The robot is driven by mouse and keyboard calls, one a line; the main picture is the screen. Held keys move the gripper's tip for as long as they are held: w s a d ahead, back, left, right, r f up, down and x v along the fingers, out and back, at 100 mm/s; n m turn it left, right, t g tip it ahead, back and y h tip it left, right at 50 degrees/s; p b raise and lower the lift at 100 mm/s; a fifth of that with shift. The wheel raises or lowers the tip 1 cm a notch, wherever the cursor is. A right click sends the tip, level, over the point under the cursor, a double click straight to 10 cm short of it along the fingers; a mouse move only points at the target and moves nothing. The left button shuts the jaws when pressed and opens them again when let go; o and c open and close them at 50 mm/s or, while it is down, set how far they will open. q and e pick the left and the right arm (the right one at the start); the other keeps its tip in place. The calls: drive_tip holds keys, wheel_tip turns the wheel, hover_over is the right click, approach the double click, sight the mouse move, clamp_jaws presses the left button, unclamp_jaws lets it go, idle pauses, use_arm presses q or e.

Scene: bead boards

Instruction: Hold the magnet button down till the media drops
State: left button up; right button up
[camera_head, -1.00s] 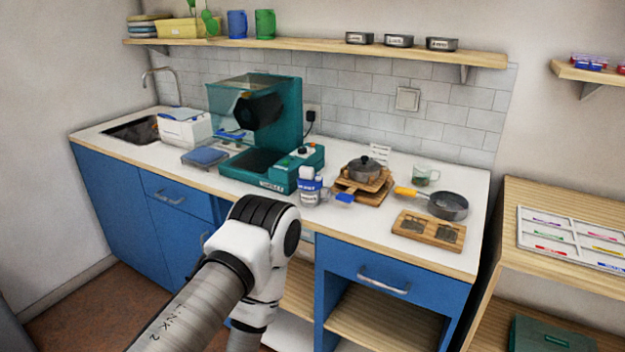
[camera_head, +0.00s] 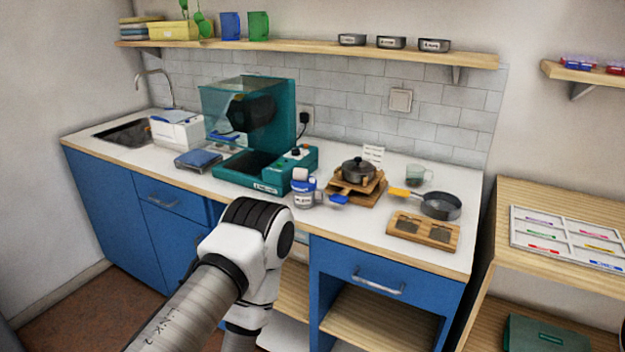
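A teal machine (camera_head: 277,165) stands on the counter, with a clear hood (camera_head: 219,108) and a dark round part (camera_head: 255,110) inside it. A control box (camera_head: 305,161) at its right side carries a small dark knob or button (camera_head: 296,151). I cannot tell which control is the magnet button, and the media is too small to make out. One of my arms, white and grey, rises from the bottom in front of the counter. Its gripper is out of view, and no other gripper shows.
A blue-labelled jar (camera_head: 304,193) stands in front of the control box. To the right are a pot (camera_head: 358,170) on wooden boards, a pan (camera_head: 441,205) and a wooden tray (camera_head: 424,230). A blue scale (camera_head: 198,159) sits left of the machine.

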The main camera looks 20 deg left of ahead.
use_arm(q)
clamp_jaws()
idle(1.2)
